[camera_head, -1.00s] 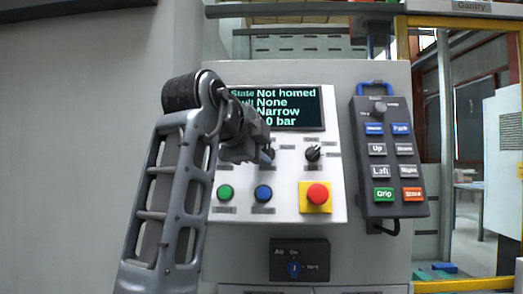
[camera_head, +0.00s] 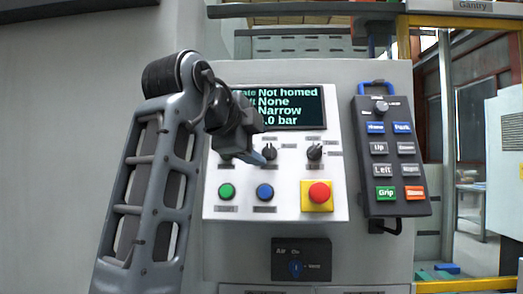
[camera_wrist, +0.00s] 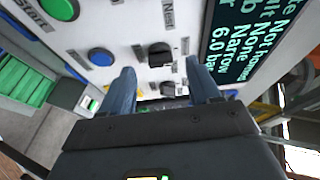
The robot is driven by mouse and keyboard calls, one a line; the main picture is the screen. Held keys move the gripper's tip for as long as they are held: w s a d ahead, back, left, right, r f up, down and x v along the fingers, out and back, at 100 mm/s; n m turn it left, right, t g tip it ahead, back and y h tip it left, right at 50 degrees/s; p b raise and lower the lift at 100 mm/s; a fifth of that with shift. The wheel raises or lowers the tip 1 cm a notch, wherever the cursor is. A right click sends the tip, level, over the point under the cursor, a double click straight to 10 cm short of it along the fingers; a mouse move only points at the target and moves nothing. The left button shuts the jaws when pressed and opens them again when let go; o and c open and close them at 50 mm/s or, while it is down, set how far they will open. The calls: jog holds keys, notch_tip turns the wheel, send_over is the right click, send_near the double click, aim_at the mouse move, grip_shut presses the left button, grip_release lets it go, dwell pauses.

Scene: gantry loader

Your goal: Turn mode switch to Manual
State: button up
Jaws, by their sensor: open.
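The control panel (camera_head: 290,205) carries black rotary switches below its screen. My gripper (camera_head: 258,158) is open and empty, just left of the middle switch in the head view. In the wrist view, my two blue fingertips (camera_wrist: 161,74) are apart, with the middle switch (camera_wrist: 160,53) seen between and beyond them. No contact with it shows. Another switch (camera_wrist: 167,88) lies partly hidden nearer the gripper body.
The screen (camera_head: 292,107) reads "Not homed", "None", "Narrow". Green (camera_head: 226,191) and blue (camera_head: 264,192) buttons and a red emergency button (camera_head: 319,193) sit below the switches. A pendant (camera_head: 392,160) hangs right. An air switch (camera_head: 296,268) is lower.

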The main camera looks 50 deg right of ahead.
jog(key=shift+v, duration=2.2)
